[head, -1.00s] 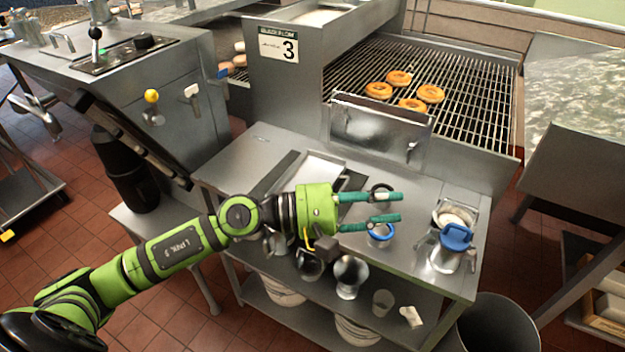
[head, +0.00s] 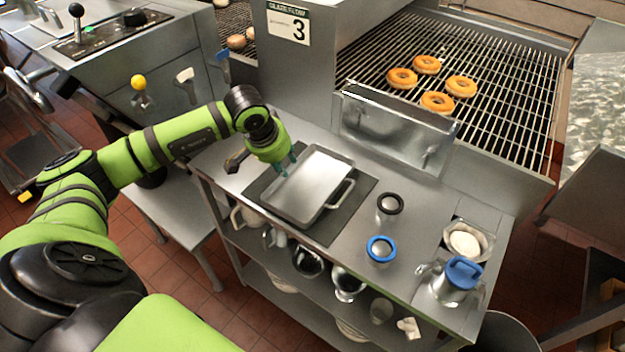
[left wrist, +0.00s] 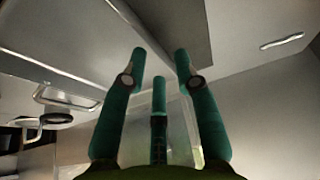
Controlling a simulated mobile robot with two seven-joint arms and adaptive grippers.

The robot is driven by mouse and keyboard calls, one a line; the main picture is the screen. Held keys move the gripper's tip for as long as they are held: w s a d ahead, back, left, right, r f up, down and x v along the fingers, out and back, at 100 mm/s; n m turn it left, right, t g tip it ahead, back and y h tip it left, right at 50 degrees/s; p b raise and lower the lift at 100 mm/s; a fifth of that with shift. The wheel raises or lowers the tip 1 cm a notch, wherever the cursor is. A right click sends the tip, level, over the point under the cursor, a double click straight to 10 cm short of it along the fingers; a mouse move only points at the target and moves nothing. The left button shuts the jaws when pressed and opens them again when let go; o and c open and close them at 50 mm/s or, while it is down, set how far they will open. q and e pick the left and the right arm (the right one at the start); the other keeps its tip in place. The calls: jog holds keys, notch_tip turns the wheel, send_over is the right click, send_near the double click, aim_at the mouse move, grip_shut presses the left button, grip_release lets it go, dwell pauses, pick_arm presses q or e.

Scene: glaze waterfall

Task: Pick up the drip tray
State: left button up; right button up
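The drip tray (head: 318,179) is a shallow silver rectangular pan lying flat on a dark mat (head: 362,184) on the steel table. A loop handle (head: 346,193) stands out at its right side. My left gripper (head: 287,167) points down at the tray's left side; its teal fingertips overlap the rim in the head view. In the left wrist view its fingers (left wrist: 160,65) stand apart with nothing seen between them. The tray's pale surface (left wrist: 82,32) appears there. The tray's left edge is partly hidden by the gripper, and contact cannot be told. My right gripper is not in view.
A metal box (head: 398,127) is behind the tray. Several donuts lie on the conveyor grate (head: 510,95). Vessels fill the shelf below.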

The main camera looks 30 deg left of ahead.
pick_arm(q)
jog(key=shift+x, duration=1.15)
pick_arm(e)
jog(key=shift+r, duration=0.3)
pick_arm(q)
grip_shut()
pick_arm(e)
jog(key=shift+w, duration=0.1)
pick_arm(q)
jog(key=shift+w+r, duration=0.1)
jog(key=shift+r, duration=0.1)
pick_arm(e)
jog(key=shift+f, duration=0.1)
